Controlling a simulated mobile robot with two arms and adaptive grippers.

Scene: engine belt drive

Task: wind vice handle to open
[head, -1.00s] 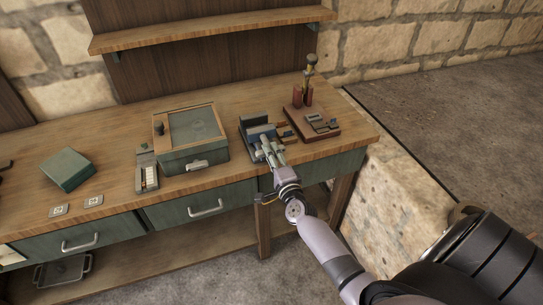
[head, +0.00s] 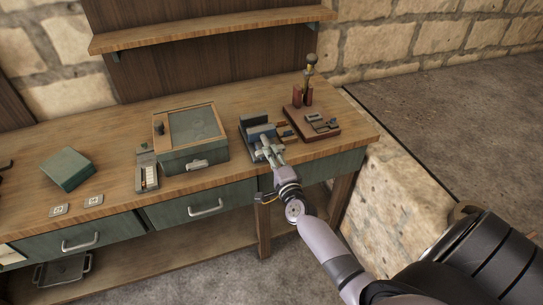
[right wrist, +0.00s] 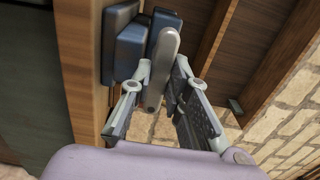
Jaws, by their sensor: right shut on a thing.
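The blue-grey vice (head: 257,122) stands at the front edge of the wooden bench, right of the green box. In the right wrist view the vice (right wrist: 127,48) is at the upper left, and its grey, bar-shaped handle (right wrist: 168,48) runs nearly upright in the picture. My right gripper (head: 267,146) reaches the vice's front from below right. In the right wrist view my right gripper (right wrist: 162,85) has one finger on each side of the handle and is shut on it. The gripper hides part of the vice's front in the head view. My left gripper is not in view.
A red-brown block with fittings (head: 318,126) sits close right of the vice. A green lidded box (head: 195,158) and a small grey tray (head: 146,168) stand left of it. A drawer front (head: 203,207) lies below the bench edge.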

